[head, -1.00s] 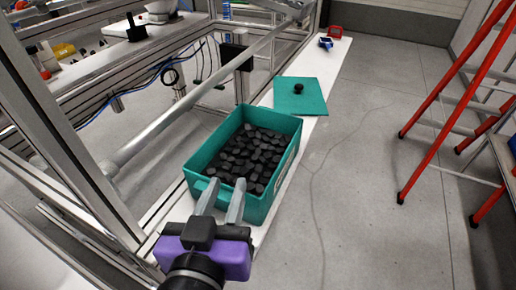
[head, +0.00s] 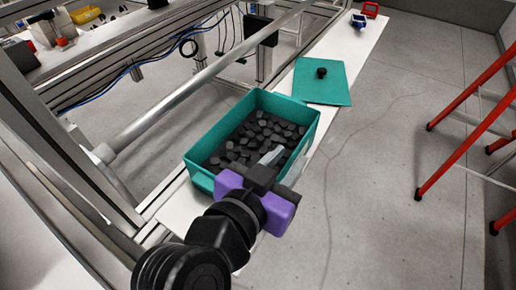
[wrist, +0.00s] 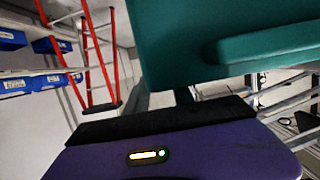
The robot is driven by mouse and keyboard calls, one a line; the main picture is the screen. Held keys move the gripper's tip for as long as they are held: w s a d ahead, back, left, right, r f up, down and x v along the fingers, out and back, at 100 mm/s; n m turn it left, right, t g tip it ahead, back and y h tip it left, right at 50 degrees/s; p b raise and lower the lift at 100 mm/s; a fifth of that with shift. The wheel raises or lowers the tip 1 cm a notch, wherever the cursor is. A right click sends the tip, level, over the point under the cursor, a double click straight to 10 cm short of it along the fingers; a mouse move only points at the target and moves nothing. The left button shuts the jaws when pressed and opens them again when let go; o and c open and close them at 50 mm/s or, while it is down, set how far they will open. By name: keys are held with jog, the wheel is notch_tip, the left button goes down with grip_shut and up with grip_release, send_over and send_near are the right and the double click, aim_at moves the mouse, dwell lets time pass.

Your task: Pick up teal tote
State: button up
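The teal tote (head: 205,175) stands upright on a white ledge, open at the top and filled with many dark grey pieces. My gripper (head: 284,160) is at the tote's near right part. Its two grey fingers are apart, one over the inside and the other near the right wall. I cannot tell whether they touch the wall. My purple gripper body hides the tote's near right corner. In the wrist view the tote's teal side and a projecting rim or handle (wrist: 270,46) fill the upper right, close above the purple gripper body.
A teal lid (head: 335,88) with a black knob lies on the white ledge (head: 365,45) behind the tote. A metal frame rail (head: 190,82) runs along the left. A red ladder (head: 465,135) stands at the right, with open floor between.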

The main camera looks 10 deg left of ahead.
jog(key=shift+x, duration=1.05)
grip_shut()
jog(key=shift+r, duration=0.1)
dwell(0.5)
